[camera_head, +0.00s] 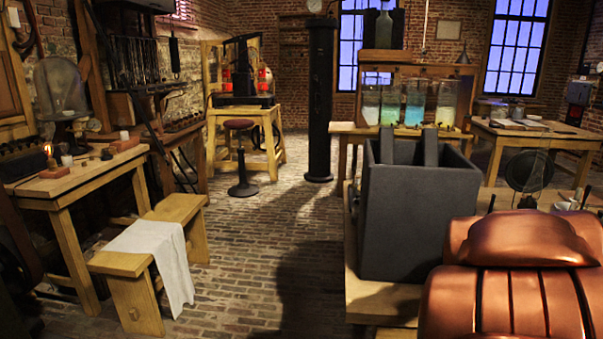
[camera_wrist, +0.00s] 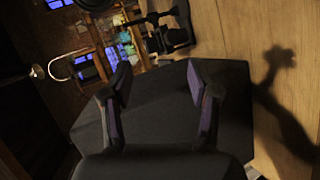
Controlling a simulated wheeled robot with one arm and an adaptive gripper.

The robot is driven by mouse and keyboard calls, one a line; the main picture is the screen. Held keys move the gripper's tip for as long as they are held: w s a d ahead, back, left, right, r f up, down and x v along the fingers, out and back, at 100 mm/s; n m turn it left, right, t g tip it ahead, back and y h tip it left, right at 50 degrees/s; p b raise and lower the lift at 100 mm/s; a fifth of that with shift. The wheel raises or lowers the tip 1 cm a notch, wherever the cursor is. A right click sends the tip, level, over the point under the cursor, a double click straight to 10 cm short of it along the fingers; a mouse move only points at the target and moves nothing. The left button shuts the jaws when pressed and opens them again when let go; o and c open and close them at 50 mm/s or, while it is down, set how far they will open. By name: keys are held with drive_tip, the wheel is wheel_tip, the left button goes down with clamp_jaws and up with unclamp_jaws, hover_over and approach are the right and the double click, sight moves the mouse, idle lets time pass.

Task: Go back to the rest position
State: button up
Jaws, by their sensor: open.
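My gripper (camera_wrist: 158,75) shows in the wrist view. Its two dark fingers with purplish inner pads stand well apart, and nothing is between them. A broad dark grey surface fills the view behind and below the fingers, and I cannot tell what it belongs to. Pale wood lies at the right of the wrist view, with a shadow shaped like a gripper on it. In the head view I cannot make out the gripper for certain.
In the head view, a dark grey boxy shape (camera_head: 417,220) with two upright slabs is close in front, above a wooden table edge. Jars with coloured liquid (camera_head: 412,102) stand behind it. A bench (camera_head: 120,263) with a white cloth (camera_head: 160,250) is left. Brick floor between is clear.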

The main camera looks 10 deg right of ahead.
drive_tip(key=s+a+r+m+g+y+p, duration=0.1)
drive_tip(key=s+a+m+g+y+p, duration=0.1)
drive_tip(key=s+a+p, duration=0.4)
drive_tip(key=s+a+r+m+g+y+p, duration=0.1)
drive_tip(key=s+a+m+g+y+p, duration=0.2)
drive_tip(key=s+a, duration=0.7)
drive_tip(key=s+a+r+m+g+y+p, duration=0.1)
drive_tip(key=s+a+g+y+p, duration=0.3)
drive_tip(key=a, duration=1.4)
drive_tip(key=s+m+g+p, duration=0.1)
drive_tip(key=s+g+p, duration=0.1)
drive_tip(key=s+p, duration=0.2)
drive_tip(key=shift+a+r+m+y+p, duration=0.2)
drive_tip(key=shift+r+m+y+p, duration=0.1)
drive_tip(key=shift+r+p, duration=0.1)
drive_tip(key=shift+s+a, duration=0.15)
drive_tip(key=shift+s, duration=0.15)
drive_tip(key=shift+c, duration=0.2)
